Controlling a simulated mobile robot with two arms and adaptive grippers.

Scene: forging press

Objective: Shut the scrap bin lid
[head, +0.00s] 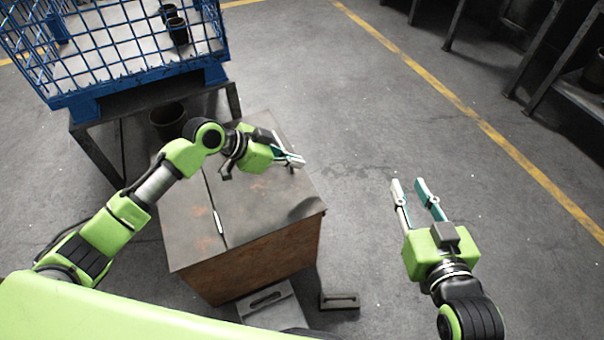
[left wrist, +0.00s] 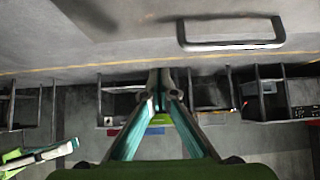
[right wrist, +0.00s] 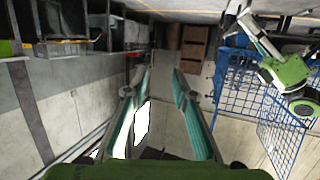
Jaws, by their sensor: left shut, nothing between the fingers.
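The scrap bin (head: 270,260) is a rusty brown box below the left arm. Its grey metal lid (head: 275,205) lies flat across the top, and I see no open gap at the near edges. A seam crosses the top, with a pale strip on it. My left gripper (head: 303,162) is shut and empty over the lid's far right part. The left forearm and gripper hide part of the top. A bar handle (left wrist: 232,46) on a grey surface shows large in the left wrist view. My right gripper (head: 411,183) is open and empty over the floor, right of the bin.
A blue wire crate (head: 110,55) holding dark cups stands on a metal table at upper left. A dark bucket (head: 167,120) is under that table's edge. Small metal blocks (head: 340,300) lie before the bin. Shelving (head: 570,95) lines the far right; floor between is clear.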

